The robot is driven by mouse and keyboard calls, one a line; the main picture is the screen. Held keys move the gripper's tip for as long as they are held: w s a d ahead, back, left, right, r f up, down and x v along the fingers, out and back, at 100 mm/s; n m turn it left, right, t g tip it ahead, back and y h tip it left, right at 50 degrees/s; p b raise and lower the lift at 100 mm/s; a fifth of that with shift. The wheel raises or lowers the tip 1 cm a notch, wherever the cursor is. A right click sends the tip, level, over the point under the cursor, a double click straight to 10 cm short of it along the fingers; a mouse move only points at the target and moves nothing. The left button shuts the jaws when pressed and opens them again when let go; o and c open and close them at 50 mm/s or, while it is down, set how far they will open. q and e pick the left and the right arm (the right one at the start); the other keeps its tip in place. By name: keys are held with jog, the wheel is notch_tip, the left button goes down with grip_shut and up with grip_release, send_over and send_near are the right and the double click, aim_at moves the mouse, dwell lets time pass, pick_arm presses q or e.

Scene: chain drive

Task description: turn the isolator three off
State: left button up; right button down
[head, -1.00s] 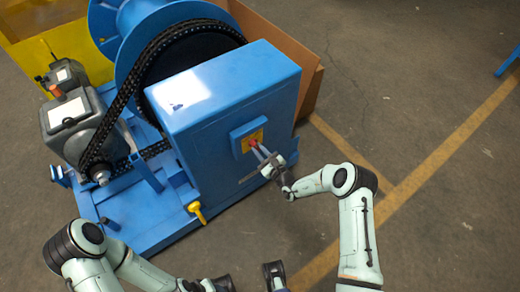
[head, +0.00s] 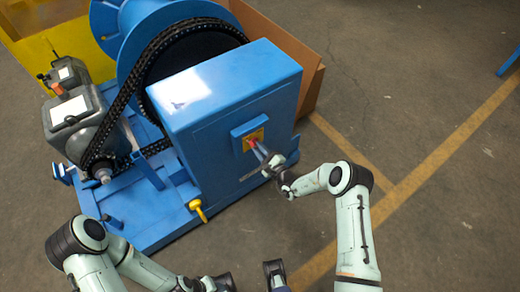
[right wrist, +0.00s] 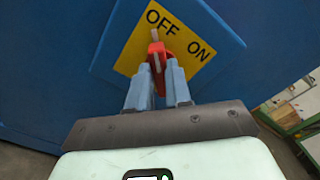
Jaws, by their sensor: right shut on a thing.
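The isolator is a red handle (right wrist: 157,55) on a yellow plate (right wrist: 186,58) marked OFF at left and ON at right. The plate is tilted in the right wrist view. The handle's pale tip points up, close to the end of the word OFF. In the head view the red handle (head: 251,142) shows small on the front of the blue housing. My right gripper (right wrist: 158,70) is shut on the handle, one finger on each side; it also shows in the head view (head: 260,150). No number shows on the isolator.
The blue housing (head: 225,90) stands on a blue base, with a chain (head: 125,90), a motor (head: 75,120) and a blue drum behind. A yellow lever (head: 198,210) sticks out at the base's front edge. The floor at right is clear, with yellow lines.

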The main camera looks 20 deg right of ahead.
jog(key=c, duration=1)
grip_release()
jog(key=shift+c, duration=0.2)
jog(key=p+v, duration=0.1)
jog(key=v, duration=1.2)
jog(key=shift+s, duration=0.25)
